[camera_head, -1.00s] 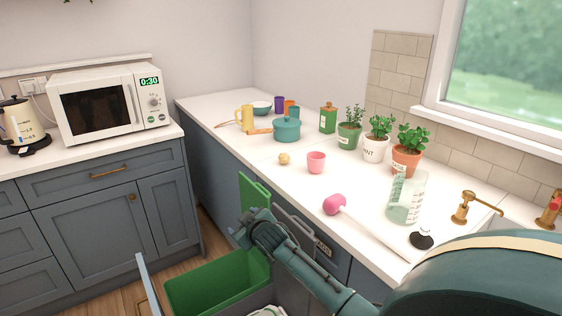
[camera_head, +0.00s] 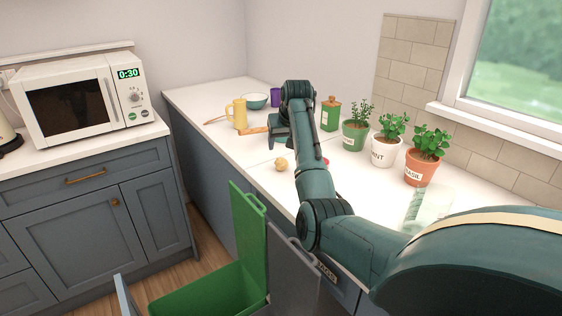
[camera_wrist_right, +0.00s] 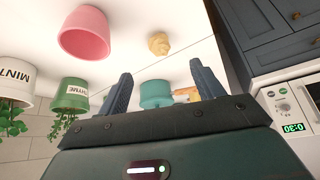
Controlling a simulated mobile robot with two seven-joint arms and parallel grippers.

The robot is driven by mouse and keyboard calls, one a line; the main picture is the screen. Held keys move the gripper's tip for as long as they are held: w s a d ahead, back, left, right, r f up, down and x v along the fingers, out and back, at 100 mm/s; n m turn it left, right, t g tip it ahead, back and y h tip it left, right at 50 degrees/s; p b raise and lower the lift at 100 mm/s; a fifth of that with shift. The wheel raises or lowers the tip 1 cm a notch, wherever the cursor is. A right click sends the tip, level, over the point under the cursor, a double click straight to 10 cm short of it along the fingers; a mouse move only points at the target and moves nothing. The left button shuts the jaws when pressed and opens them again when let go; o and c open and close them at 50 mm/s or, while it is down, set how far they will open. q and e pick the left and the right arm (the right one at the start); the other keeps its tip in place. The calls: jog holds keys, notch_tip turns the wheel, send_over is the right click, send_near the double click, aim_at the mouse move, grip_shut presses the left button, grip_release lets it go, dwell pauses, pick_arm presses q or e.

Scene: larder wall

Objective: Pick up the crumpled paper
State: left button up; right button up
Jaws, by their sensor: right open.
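The crumpled paper (camera_head: 281,164) is a small tan ball on the white worktop, near its front edge. In the right wrist view it shows as a yellowish lump (camera_wrist_right: 159,43) beyond the fingertips, roughly between them and apart from them. My right gripper (camera_wrist_right: 163,80) is open and empty. In the head view my right arm reaches in over the worktop, with its hand end beside and behind the paper; the fingertips are hard to make out there. My left gripper is not in view.
A pink cup (camera_wrist_right: 85,33) stands close to the paper, mostly behind my arm in the head view. A teal pot (camera_wrist_right: 156,94) and yellow mug (camera_head: 240,114) are farther back. Potted herbs (camera_head: 387,143) line the wall. An open green bin (camera_head: 205,292) is below the worktop.

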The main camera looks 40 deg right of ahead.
aim_at(282, 159)
jog(key=x, duration=0.6)
jog(key=shift+f, duration=0.1)
jog(key=shift+b+x, duration=1)
jog(key=shift+x, duration=1.7)
jog(key=shift+w+d, duration=0.1)
jog(key=shift+w, duration=0.1)
jog(key=shift+c, duration=0.2)
jog(key=c, duration=1)
notch_tip(282, 159, up, 10)
jog(key=shift+f, duration=0.1)
jog(key=shift+c, duration=0.2)
jog(key=shift+s+r, duration=0.1)
jog(key=shift+r, duration=0.2)
